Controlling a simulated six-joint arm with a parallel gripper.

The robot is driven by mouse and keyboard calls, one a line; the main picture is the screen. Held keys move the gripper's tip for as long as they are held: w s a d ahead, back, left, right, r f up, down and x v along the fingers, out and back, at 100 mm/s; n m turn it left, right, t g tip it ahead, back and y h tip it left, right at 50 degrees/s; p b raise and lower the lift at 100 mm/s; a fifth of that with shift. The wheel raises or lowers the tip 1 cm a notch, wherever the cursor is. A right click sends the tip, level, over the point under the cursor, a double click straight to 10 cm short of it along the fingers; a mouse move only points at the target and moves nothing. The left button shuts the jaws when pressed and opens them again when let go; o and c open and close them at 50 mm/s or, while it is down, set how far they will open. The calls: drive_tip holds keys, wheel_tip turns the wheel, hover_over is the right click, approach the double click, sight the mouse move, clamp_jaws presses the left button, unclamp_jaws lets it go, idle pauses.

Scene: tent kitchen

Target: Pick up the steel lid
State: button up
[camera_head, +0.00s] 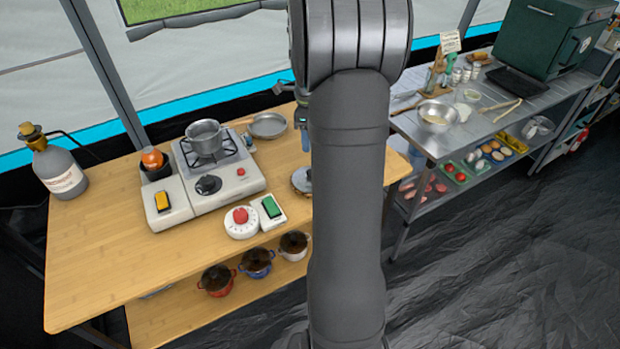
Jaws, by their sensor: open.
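The steel lid appears to be the round, shiny metal piece (300,182) on the wooden table, right of the stove. My arm hides its right side. My gripper (305,142) shows only in part at the left edge of my arm. It is open, above and slightly behind the lid and apart from it in the picture. The rest of the gripper is hidden behind the arm, and the exact gap to the lid cannot be told.
A steel pot (204,138) stands on the stove (228,172), with a grey pan (267,125) behind the lid. A white timer (241,223) and a green-topped box (269,211) lie in front. A gas bottle (60,172) stands left. The wooden table's front left (110,270) is clear.

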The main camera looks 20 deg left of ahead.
wheel_tip(320, 180, down, 8)
drive_tip(key=shift+r, duration=0.2)
drive_tip(key=f, duration=0.5)
drive_tip(key=shift+w+a, duration=0.1)
drive_tip(key=shift+w, duration=0.3)
clamp_jaws()
